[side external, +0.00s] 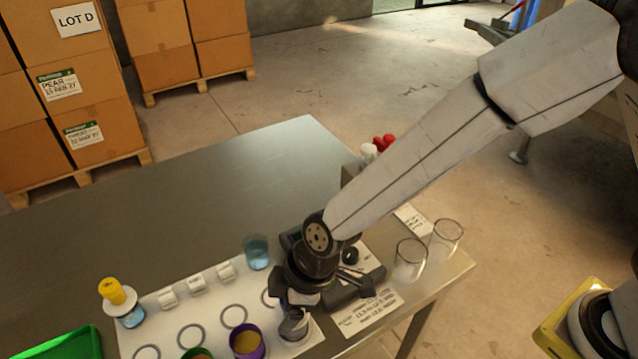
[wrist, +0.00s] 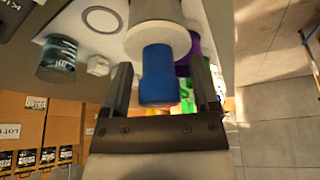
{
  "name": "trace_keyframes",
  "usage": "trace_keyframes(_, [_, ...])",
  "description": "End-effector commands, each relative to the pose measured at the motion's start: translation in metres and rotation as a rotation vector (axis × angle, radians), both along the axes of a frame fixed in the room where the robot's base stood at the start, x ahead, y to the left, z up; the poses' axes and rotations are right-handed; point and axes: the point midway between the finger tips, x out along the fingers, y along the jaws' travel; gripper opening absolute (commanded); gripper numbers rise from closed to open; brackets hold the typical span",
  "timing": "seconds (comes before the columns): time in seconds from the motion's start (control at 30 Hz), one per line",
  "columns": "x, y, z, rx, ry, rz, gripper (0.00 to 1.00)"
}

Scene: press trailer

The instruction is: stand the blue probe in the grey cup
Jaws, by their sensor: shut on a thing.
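The blue probe (wrist: 158,78) is between the two fingers of my gripper (side external: 296,304), its near end towards the palm in the wrist view. My gripper is shut on it, though the contact is not clear to see. The pale grey cup (wrist: 158,38) is directly beyond the probe, in line with it. In the side view the grey cup (side external: 294,326) is under my gripper on the white mat. The gripper hides the probe there. The probe's far end is hidden, so I cannot tell how deep it is in the cup.
A purple cup (side external: 247,343) with yellow contents stands close left of the grey cup. A blue-filled glass (side external: 256,252) stands behind. Two clear glasses (side external: 410,260) stand right. The table's back left is clear.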

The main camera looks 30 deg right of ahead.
Motion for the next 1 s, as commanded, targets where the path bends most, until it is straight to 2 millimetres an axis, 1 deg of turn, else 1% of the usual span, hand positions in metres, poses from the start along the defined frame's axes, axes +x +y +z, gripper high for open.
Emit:
trace_keyframes(0.3, [0.0,0.0,-0.004,0.001,0.0,0.0,0.15])
trace_keyframes(0.33, [0.0,0.0,-0.004,0.001,0.0,0.0,0.81])
trace_keyframes(0.37, [0.0,0.0,-0.004,0.001,0.0,0.0,0.9])
trace_keyframes(0.4, [0.0,0.0,-0.004,0.001,0.0,0.0,0.92])
trace_keyframes(0.77, [0.0,0.0,-0.003,0.001,0.0,0.0,0.92])
trace_keyframes(1.0, [-0.001,-0.004,0.008,0.001,-0.002,0.001,0.92])
